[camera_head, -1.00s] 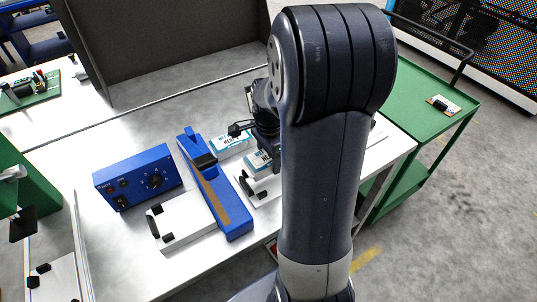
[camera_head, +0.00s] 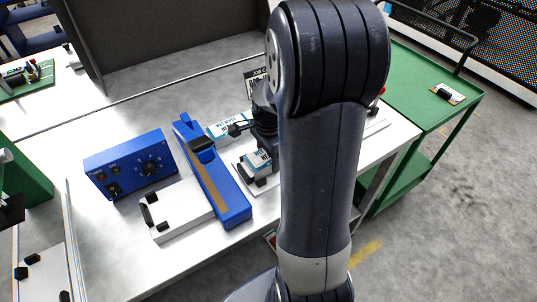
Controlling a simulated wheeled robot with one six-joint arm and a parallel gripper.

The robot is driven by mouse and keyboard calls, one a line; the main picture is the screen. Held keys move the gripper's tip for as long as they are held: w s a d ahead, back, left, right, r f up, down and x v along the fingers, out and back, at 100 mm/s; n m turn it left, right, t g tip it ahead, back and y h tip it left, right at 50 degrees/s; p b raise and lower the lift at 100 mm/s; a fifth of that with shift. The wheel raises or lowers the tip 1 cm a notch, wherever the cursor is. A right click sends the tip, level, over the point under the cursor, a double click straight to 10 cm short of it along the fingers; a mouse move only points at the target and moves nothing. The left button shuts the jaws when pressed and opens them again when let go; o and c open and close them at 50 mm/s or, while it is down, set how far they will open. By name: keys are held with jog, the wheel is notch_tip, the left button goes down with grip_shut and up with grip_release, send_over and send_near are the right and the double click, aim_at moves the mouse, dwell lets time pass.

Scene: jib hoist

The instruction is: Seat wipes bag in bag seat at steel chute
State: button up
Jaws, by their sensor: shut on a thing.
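A white and blue wipes bag (camera_head: 257,161) is just below my gripper (camera_head: 264,148), which is shut on it. The fingers are partly hidden behind my arm. The bag is over or on a white plate with black clips (camera_head: 236,176), right of the blue sealer; I cannot tell whether it touches the plate. A second wipes bag (camera_head: 226,126) lies behind it on the table. A similar white plate with black clips (camera_head: 185,208) sits left of the sealer. I cannot tell which plate is the bag seat, nor pick out the steel chute.
A long blue sealer (camera_head: 226,190) and a blue control box (camera_head: 128,167) stand left of the bag. A dark panel (camera_head: 175,50) closes the table's back. A green cart (camera_head: 420,105) stands right. My arm hides the table's right part.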

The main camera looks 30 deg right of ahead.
jog(key=shift+f, duration=0.3)
dwell(0.5)
jog(key=o, duration=1)
notch_tip(320, 180, up, 11)
jog(key=shift+f, duration=0.1)
jog(key=shift+f, duration=0.1)
notch_tip(320, 180, down, 11)
jog(key=shift+r, duration=0.4)
jog(key=shift+r, duration=0.1)
dwell(0.5)
